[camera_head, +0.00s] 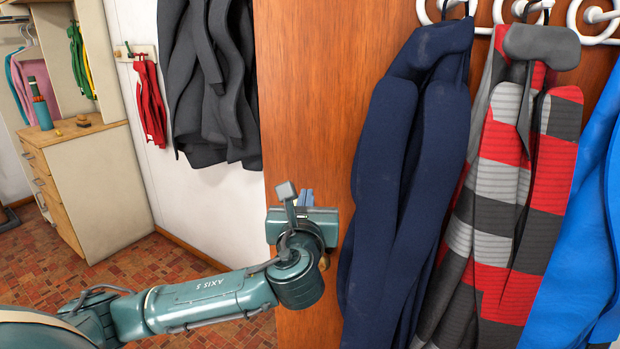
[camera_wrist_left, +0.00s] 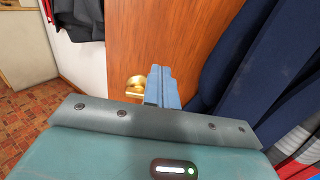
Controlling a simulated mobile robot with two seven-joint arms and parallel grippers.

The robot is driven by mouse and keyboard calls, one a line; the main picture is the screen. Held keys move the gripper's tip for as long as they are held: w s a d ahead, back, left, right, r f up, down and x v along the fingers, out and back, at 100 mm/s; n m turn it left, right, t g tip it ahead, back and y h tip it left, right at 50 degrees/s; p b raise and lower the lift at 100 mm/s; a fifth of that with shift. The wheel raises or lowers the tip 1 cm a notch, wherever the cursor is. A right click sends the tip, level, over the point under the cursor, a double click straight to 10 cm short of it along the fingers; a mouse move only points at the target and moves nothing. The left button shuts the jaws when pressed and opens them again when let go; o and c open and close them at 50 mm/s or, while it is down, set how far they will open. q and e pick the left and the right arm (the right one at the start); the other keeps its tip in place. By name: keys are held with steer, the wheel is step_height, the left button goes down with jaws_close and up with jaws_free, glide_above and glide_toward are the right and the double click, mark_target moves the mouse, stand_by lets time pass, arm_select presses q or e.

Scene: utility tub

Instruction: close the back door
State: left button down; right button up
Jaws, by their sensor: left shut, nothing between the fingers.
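The back door looks to be the brown wooden panel (camera_head: 310,90) in the middle of the head view, with coats hanging on it. Its left edge stands in front of the white wall and the floor. A brass knob (camera_wrist_left: 136,85) is on the door in the left wrist view, near its left edge. My left gripper (camera_head: 307,198) is in front of the door near that edge. Its blue fingers (camera_wrist_left: 162,88) are shut and empty, just right of the knob in the wrist view. I cannot tell whether they touch the door. My right gripper is out of view.
A navy coat (camera_head: 405,170), a red and grey checked coat (camera_head: 525,150) and a blue coat (camera_head: 595,220) hang right of my left gripper. Grey coats (camera_head: 210,85) hang on the wall behind. A wooden cabinet (camera_head: 90,180) stands left; tiled floor (camera_head: 130,268) is clear beside it.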

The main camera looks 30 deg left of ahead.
mark_target(310, 173)
arm_select(q)
steer(key=x, duration=0.7)
steer(key=shift+w+p, duration=0.25)
steer(key=shift+p, duration=0.1)
steer(key=shift+w+a, duration=0.25)
steer(key=shift+w, duration=0.15)
steer(key=shift+w, duration=0.1)
